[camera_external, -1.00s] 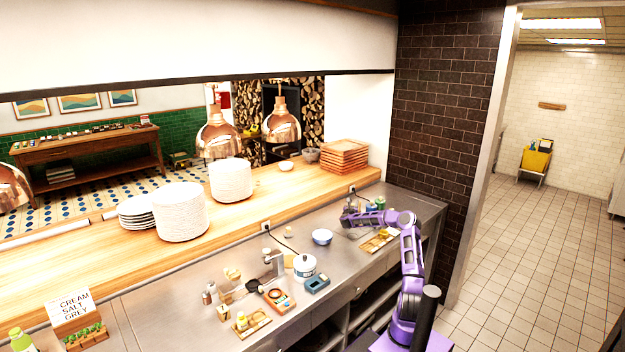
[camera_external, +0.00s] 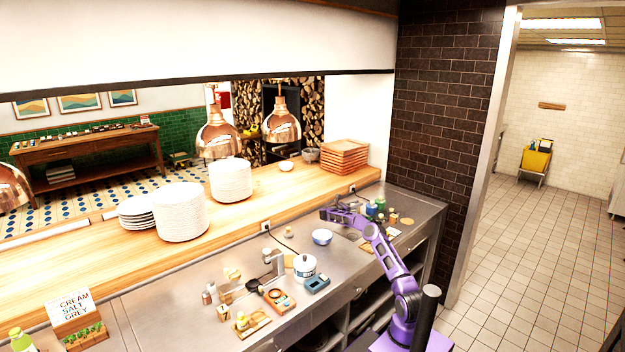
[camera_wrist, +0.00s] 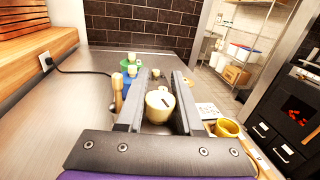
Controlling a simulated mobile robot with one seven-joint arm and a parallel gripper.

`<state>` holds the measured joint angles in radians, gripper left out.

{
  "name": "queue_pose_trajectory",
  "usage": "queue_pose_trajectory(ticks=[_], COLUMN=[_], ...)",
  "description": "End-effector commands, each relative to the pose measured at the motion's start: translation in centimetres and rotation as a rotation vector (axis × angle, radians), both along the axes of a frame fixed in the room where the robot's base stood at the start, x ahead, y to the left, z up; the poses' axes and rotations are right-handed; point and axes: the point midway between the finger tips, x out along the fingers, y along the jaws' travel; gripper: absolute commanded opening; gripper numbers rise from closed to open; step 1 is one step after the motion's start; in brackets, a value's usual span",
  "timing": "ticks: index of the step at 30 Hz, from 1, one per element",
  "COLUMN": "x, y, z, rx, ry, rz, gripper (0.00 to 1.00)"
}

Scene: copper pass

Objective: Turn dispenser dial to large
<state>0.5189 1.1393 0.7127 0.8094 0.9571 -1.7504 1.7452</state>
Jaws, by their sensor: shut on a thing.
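My gripper (camera_wrist: 165,76) points along the steel counter in the wrist view. A cream, rounded, knob-like piece (camera_wrist: 159,108) with a dark mark on its top sits between its fingers. It looks like the dispenser dial, but I cannot read any size mark on it. The fingers are closed on its sides. In the external view my gripper (camera_external: 327,213) is at the back of the counter, left of a cluster of small jars. The dial cannot be made out there, and the dispenser's body is mostly hidden by my gripper.
A wooden-handled item (camera_wrist: 117,90) stands close left of my fingers; a yellow cup (camera_wrist: 228,128) is at right. Green-topped items (camera_wrist: 131,57) stand beyond. A cable runs from the outlet (camera_wrist: 46,62). The brick wall (camera_external: 445,90) bounds the counter's far end.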

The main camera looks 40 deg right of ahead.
Motion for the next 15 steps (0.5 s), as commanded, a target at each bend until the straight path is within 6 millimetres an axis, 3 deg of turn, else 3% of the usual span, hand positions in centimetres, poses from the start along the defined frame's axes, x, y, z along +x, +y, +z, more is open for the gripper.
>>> queue_pose_trajectory(ticks=[15], x=[-0.39], y=[0.06], z=[-0.06], rx=[0.000], ry=[0.000], rz=[-0.120], gripper=[0.00])
